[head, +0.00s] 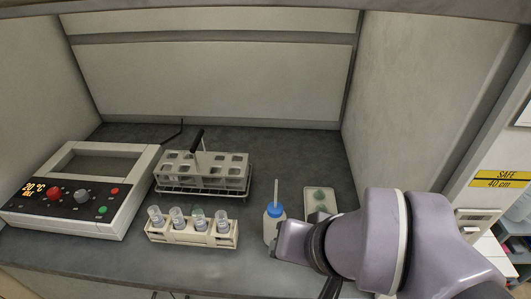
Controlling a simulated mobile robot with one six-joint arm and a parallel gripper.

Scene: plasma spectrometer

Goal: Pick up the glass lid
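A small greenish, glassy piece (319,196) lies on a small white tray (313,214) at the right of the worktop. It may be the glass lid, but it is too small to be sure. My gripper (287,243) is at the lower right, in front of the tray and beside the blue-capped bottle (273,228). It is apart from the greenish piece. My arm hides its fingertips, so I cannot see whether it is open or holds anything.
A cream rack (190,238) holds several small glass vials. Behind it stands a grey metal rack (202,172) with a black handle. A control unit (85,195) is at the left. Cabinet walls enclose the sides and back. The back right of the worktop is clear.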

